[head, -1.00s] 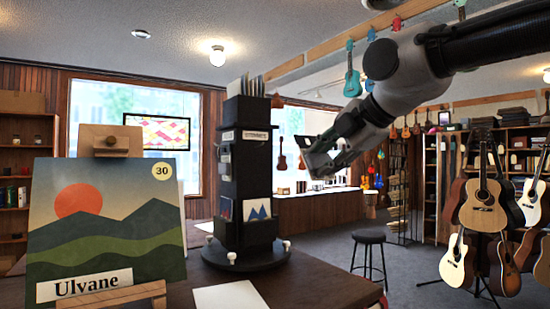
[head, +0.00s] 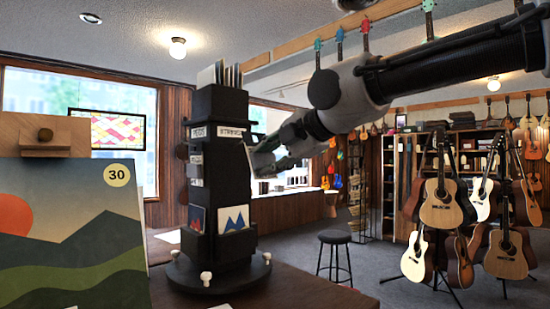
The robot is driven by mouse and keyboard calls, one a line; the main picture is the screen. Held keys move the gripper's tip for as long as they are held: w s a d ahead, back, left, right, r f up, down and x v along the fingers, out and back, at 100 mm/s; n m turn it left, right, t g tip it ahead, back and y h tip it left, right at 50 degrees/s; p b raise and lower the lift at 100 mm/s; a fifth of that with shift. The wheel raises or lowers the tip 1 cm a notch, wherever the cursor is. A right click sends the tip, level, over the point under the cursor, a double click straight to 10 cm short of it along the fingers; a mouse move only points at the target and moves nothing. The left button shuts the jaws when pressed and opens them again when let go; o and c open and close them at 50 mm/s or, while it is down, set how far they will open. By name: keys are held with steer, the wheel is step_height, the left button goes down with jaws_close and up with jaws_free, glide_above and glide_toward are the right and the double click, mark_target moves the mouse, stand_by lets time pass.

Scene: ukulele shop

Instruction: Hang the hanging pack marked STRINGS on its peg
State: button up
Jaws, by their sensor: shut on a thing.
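A black display tower (head: 219,105) stands on a round base on the dark table. A small sign on its right face, seemingly reading STRINGS (head: 231,132), is near the top; a sign on the left face is less clear. The peg cannot be made out. My gripper (head: 258,165) is at the right side of the tower, at about mid-height, just below the level of the sign. It is shut on a thin thing, seen nearly edge-on and largely hidden by the fingers; no marking on it is readable. Whether it touches the tower cannot be told.
Cards with mountain pictures (head: 234,219) sit low on the tower, and upright sheets (head: 219,74) stand on top. A large landscape picture (head: 75,240) on an easel fills the left front. A stool (head: 334,238) and guitars (head: 440,204) stand beyond the table at right.

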steer(key=w+a+f, duration=0.1)
steer(key=w+a, duration=0.4)
steer(key=a, duration=0.1)
steer(key=shift+w+f, duration=0.2)
steer(key=shift+w, duration=0.05)
stand_by(0.6)
stand_by(0.5)
steer(key=o, duration=1)
steer(key=shift+c, duration=0.2)
steer(key=v, duration=1.2)
